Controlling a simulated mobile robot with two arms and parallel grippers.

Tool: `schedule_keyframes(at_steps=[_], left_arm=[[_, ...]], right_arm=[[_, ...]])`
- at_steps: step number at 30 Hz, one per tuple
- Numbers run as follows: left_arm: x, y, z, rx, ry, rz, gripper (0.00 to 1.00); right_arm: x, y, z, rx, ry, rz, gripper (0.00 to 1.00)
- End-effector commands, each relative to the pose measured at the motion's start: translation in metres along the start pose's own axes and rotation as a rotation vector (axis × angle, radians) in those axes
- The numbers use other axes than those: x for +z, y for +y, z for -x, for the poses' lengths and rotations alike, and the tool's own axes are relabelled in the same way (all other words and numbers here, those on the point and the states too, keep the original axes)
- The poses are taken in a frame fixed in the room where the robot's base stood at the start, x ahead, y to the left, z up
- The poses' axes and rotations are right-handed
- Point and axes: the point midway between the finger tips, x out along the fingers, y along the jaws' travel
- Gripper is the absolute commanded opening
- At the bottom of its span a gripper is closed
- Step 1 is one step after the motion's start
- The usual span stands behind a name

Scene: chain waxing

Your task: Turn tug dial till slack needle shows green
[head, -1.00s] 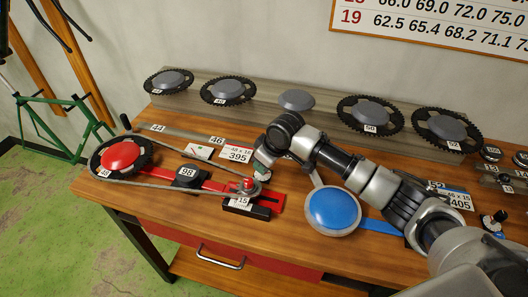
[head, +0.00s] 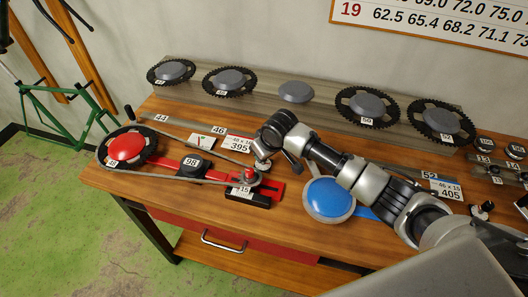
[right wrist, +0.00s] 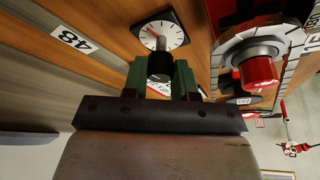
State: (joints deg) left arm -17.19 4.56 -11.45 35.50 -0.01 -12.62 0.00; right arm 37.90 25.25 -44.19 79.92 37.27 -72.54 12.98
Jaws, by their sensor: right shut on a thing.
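The tug dial (right wrist: 163,35) shows in the right wrist view as a round white face with tick marks and a red mark on a dark square plate. My right gripper (right wrist: 160,80) has its green fingers shut around the dark knob (right wrist: 160,64) at the dial. In the head view my right gripper (head: 263,162) is beside the red chain rig (head: 215,172), mostly hidden by its own wrist. My left gripper is not in view.
A chain (head: 185,181) loops around the red-capped chainring (head: 126,147) and the small cog (head: 246,177). A blue disc (head: 328,197) lies below my right arm. Several chainrings stand on the grey rack (head: 325,110) behind. A second knob (head: 481,210) stands at the right.

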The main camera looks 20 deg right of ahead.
Motion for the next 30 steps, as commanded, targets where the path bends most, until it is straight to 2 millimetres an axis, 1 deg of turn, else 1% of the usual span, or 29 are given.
schedule_keyframes(at_steps=[1, 2, 6, 7, 14, 17, 20, 30], left_arm=[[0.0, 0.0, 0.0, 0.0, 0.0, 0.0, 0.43], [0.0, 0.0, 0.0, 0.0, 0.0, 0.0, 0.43], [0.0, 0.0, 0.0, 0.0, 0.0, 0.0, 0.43], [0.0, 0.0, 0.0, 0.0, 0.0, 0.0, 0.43], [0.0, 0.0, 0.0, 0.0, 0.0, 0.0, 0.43], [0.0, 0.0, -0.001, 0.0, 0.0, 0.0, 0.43], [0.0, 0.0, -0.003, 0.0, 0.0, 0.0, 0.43], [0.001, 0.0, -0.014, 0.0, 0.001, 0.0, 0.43]], right_arm=[[-0.001, 0.0, 0.001, 0.0, 0.003, 0.0, 0.04], [-0.001, 0.0, 0.001, 0.0, 0.003, 0.0, 0.29], [-0.001, 0.0, 0.001, 0.0, 0.003, 0.001, 0.5], [-0.001, 0.0, 0.001, 0.0, 0.002, 0.001, 0.53], [0.0, 0.0, 0.001, 0.0, 0.001, 0.001, 0.53], [-0.001, 0.0, 0.004, -0.001, 0.003, 0.002, 0.53], [-0.001, 0.0, 0.016, 0.0, 0.005, 0.003, 0.53], [0.0, 0.001, 0.082, 0.001, 0.005, 0.003, 0.53]])
